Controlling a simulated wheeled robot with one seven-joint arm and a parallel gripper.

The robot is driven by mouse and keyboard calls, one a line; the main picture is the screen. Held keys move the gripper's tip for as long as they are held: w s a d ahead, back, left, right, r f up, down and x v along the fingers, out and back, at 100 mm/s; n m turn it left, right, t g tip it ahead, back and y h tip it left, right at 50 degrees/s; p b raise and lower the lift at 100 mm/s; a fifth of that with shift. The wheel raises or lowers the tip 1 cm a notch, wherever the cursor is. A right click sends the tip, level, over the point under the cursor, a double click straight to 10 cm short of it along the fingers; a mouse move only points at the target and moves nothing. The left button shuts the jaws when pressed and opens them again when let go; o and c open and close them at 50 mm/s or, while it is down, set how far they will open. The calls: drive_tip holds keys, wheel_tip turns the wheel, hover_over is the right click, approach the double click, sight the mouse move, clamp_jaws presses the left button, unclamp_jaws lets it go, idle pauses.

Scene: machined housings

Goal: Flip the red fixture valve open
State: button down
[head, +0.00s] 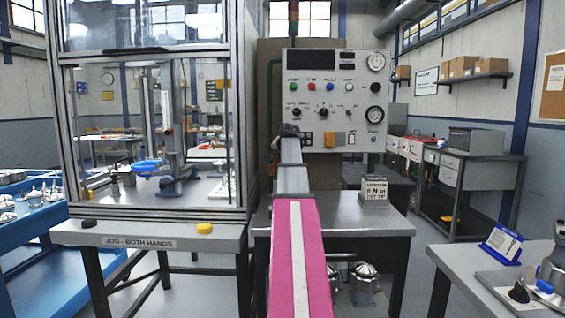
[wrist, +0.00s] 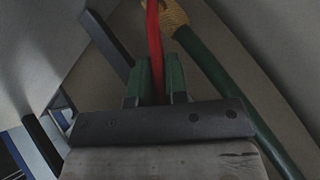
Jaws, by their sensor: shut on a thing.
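The red valve lever (wrist: 154,38) runs up the middle of the wrist view. My gripper (wrist: 157,75) has its two green-padded fingers on either side of the lever, shut on it. At the top, the lever reaches toward a brass-coloured valve body (wrist: 174,14), partly cut off by the frame edge. A green pipe (wrist: 222,78) runs from the valve body down to the right, and the lever stands at an angle to it. In the head view my arm reaches toward the left edge of the control panel (head: 330,75); the lever cannot be made out there.
A glazed cabinet on a bench (head: 150,232) stands close on the left of my arm. Metal pots (head: 364,285) sit underneath. Another bench (head: 450,265) is at the right.

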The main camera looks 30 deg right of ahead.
drive_tip(key=shift+w+a+r+n+g+h, duration=0.25)
drive_tip(key=shift+w+a+n+g+h, duration=0.15)
drive_tip(key=shift+a+h, duration=0.2)
drive_tip(key=shift+w+a+r+n+g+h, duration=0.25)
drive_tip(key=shift+a+n+g+h, duration=0.2)
drive_tip(key=shift+h, duration=0.15)
drive_tip(key=shift+w+a+n+g+h, duration=0.3)
drive_tip(key=shift+a+h, duration=0.1)
drive_tip(key=shift+h, duration=0.1)
drive_tip(key=shift+w+a+n+g+h, duration=0.15)
drive_tip(key=shift+a+g+h, duration=0.1)
drive_tip(key=shift+a+h, duration=0.2)
drive_tip(key=c, duration=1.1)
unclamp_jaws()
drive_tip(key=shift+c, duration=0.2)
drive_tip(key=shift+d, duration=0.1)
